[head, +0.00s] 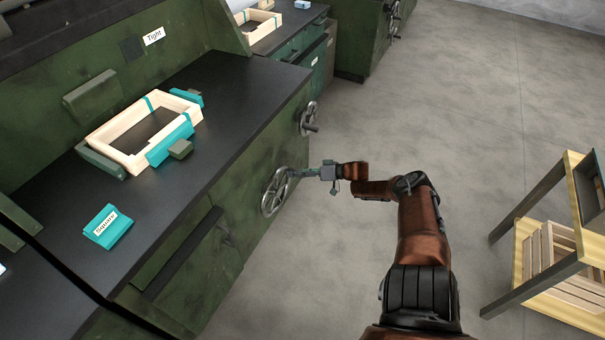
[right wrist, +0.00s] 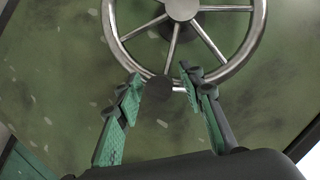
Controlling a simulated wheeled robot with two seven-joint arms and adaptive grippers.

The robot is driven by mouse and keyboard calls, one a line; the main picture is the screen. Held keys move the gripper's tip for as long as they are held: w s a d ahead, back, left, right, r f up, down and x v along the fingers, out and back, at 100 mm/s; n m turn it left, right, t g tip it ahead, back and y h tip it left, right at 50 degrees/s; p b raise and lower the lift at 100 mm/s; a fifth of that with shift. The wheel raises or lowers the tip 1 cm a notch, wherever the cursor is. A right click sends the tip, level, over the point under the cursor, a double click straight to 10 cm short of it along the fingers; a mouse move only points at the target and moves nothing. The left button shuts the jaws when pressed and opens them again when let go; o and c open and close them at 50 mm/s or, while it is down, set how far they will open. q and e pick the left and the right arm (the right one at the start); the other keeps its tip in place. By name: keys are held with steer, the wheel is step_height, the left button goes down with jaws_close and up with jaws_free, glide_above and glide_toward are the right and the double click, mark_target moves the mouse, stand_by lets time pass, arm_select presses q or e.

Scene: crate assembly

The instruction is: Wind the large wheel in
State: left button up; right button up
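A large metal spoked wheel (head: 275,191) is mounted on the front of the green bench. It also fills the top of the right wrist view (right wrist: 228,68). A dark round handle knob (right wrist: 158,88) sits at the lower rim of the wheel. My right gripper (head: 309,173) reaches the wheel from the right. In the right wrist view its green-padded fingers (right wrist: 158,85) are apart, one on each side of the knob, with visible gaps to it. My left gripper is not in view.
A second hand wheel (head: 307,119) sits farther along the bench front. On the bench top (head: 215,75) lie a pale wooden frame (head: 112,128) with teal clamps and a teal labelled block (head: 107,226). A wooden rack (head: 545,255) stands at right. The floor between is clear.

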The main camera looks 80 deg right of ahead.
steer(key=v, duration=1.2)
stand_by(1.1)
